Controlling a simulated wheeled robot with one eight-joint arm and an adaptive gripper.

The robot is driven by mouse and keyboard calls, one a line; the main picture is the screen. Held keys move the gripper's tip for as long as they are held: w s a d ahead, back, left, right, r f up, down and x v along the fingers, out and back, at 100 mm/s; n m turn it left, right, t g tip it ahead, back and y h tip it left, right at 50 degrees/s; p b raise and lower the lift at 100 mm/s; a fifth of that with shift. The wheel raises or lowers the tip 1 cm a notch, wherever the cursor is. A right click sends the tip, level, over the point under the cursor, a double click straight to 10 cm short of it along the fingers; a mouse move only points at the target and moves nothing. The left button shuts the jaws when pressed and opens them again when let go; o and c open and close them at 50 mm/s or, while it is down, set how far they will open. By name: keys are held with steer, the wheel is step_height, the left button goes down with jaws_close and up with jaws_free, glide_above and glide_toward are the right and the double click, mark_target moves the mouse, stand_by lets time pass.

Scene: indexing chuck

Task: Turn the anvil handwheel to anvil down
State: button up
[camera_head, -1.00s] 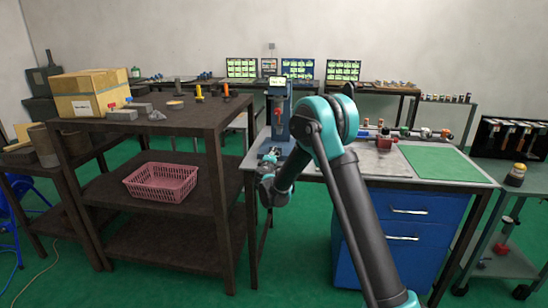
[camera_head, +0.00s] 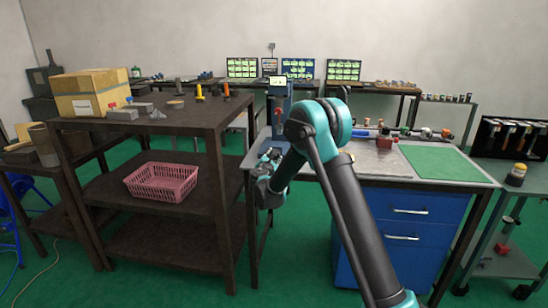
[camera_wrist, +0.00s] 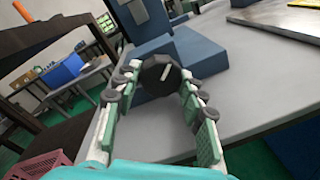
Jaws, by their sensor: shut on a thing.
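The anvil handwheel (camera_wrist: 161,75) is a dark, faceted round knob with a pale slanted mark on its face, in the wrist view. It sits on the side of a blue machine (camera_wrist: 195,48). My gripper (camera_wrist: 160,86) is shut on the handwheel, with one padded finger on each side of it. In the head view the blue machine (camera_head: 279,95), with a lit display on top, stands at the left end of the grey workbench (camera_head: 372,165). My gripper (camera_head: 268,160) shows small beside the machine's base there, and my arm hides the handwheel.
A dark shelf table (camera_head: 200,115) stands close on the left, holding a cardboard box (camera_head: 90,92) and a pink basket (camera_head: 161,182). A green mat (camera_head: 440,163) lies on the right of the workbench. Blue drawers (camera_head: 405,228) are below. Green floor lies between table and bench.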

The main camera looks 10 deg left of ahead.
steer(key=n, duration=0.4)
steer(key=shift+s+f, duration=0.1)
steer(key=shift+f, duration=0.05)
steer(key=shift+n, duration=2.4)
steer(key=shift+d, duration=0.1)
steer(key=o, duration=1.2)
steer(key=shift+c, duration=0.2)
steer(key=s+a, duration=0.1)
steer(key=s, duration=1)
steer(key=shift+s+a+t, duration=0.3)
steer(key=shift+s, duration=0.1)
